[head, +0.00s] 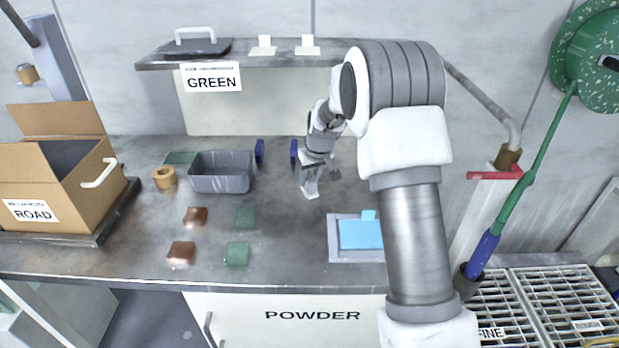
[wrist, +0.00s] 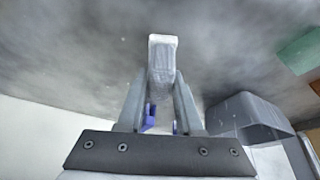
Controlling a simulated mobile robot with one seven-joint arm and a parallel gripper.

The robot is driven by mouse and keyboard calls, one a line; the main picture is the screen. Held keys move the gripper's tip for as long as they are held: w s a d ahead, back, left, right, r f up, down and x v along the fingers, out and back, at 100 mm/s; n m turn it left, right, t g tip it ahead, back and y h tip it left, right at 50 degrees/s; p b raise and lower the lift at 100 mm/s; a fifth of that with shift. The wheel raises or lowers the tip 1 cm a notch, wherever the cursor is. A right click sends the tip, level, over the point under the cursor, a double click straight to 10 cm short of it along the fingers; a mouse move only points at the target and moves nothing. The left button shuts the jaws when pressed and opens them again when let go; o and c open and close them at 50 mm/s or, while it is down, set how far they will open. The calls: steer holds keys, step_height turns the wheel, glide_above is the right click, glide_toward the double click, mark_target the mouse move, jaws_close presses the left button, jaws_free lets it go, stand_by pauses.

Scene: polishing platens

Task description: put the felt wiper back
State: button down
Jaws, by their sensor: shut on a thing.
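My gripper (head: 312,176) is over the back middle of the metal bench and points down. It is shut on a pale, whitish block, which I take for the felt wiper (wrist: 162,56); in the head view it shows as a light piece (head: 311,189) below the fingers. The wrist view shows it gripped between both fingertips, its end sticking out past them. Whether it touches the bench I cannot tell. Two upright blue brackets (head: 259,150) (head: 294,150) stand apart at the back of the bench, left of my gripper. Blue parts (wrist: 149,117) also show between my fingers in the wrist view.
Brown (head: 181,252) and green (head: 237,253) squares lie in front. A blue pad (head: 358,235) lies on a grey tray (head: 334,251). A cardboard box (head: 80,195) stands far left.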

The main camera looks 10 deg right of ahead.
steer(key=shift+f, duration=0.15)
steer(key=c, duration=0.6)
jaws_free()
steer(key=s+a+f+p+v, duration=0.1)
steer(key=s+v, duration=0.1)
steer(key=v, duration=0.9)
steer(key=s+f+v, duration=0.1)
steer(key=s+v, duration=0.1)
steer(key=v, duration=0.9)
steer(key=s, duration=0.9)
steer(key=s+r+m, duration=0.1)
steer(key=s, duration=0.8)
steer(key=s+r+m+t, duration=0.1)
steer(key=s, duration=0.7)
steer(key=shift+s+a+r+h, duration=0.15)
steer(key=shift+s+a+h, duration=0.1)
steer(key=shift+s+h, duration=0.15)
